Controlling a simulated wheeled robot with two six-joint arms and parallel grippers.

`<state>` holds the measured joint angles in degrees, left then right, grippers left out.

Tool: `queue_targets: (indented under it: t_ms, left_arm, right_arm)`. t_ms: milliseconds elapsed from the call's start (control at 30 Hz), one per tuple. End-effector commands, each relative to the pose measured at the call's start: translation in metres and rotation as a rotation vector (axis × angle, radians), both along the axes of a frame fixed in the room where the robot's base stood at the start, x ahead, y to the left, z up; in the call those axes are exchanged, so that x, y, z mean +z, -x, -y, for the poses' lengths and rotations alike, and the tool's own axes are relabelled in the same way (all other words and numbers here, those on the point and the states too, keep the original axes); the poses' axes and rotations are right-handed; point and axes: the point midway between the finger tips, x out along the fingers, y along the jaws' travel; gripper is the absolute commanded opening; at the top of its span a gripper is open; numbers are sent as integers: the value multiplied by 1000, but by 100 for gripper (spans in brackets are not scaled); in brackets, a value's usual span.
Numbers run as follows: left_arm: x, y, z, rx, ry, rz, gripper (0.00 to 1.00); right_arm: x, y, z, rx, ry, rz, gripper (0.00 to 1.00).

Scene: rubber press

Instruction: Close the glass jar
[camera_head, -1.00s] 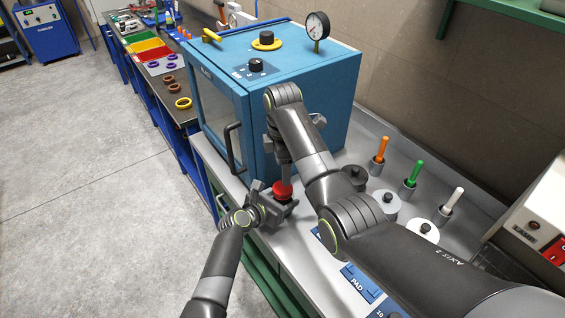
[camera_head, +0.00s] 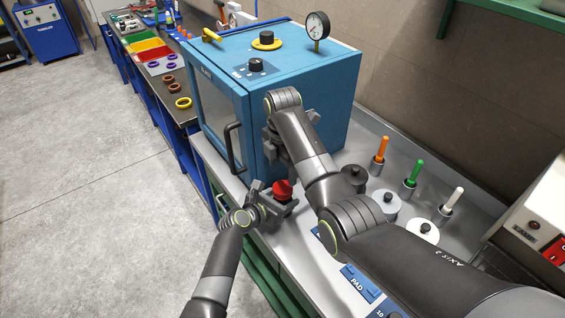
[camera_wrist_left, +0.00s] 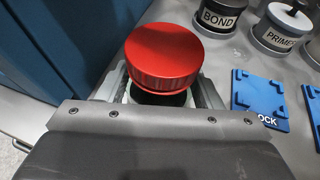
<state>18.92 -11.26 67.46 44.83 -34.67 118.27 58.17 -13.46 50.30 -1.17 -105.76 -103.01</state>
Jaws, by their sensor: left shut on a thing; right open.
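A round red lid (camera_head: 282,190) sits on top of the jar; it also shows large in the left wrist view (camera_wrist_left: 163,55). Only a dark strip of the jar (camera_wrist_left: 160,97) shows under the lid, so I cannot tell whether the lid is fully seated. My left gripper (camera_head: 274,206) is shut on the jar below the lid, with a finger on each side. My right gripper (camera_head: 277,150) is open and empty above the lid, apart from it, beside the blue cabinet's front corner. Its fingers are partly hidden by its own arm.
The blue cabinet (camera_head: 305,90) stands close behind the grippers. Grey lidded pots (camera_head: 388,204) and orange, green and white handles (camera_head: 414,172) in holders stand to the right. In the left wrist view, BOND (camera_wrist_left: 220,16) and PRIMER pots (camera_wrist_left: 284,30) stand beyond a blue pad (camera_wrist_left: 260,100).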

Motion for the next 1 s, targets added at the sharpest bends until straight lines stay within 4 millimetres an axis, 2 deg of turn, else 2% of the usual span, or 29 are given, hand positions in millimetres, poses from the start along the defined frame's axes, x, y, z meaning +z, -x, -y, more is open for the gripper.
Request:
queue_targets:
  t_ms: [200, 400, 800, 1000]
  left_arm:
    - [0, 0, 0, -1, 1, -1, 0]
    - [0, 0, 0, 0, 1, -1, 0]
    - [0, 0, 0, 0, 1, -1, 0]
    - [0, 0, 0, 0, 1, -1, 0]
  right_arm:
    - [-36, 1, 0, -1, 2, -4, 69]
    - [-59, 1, 0, -1, 1, -1, 69]
    - [-66, 0, 0, -1, 0, 0, 69]
    - [-66, 0, 0, -1, 0, 0, 44]
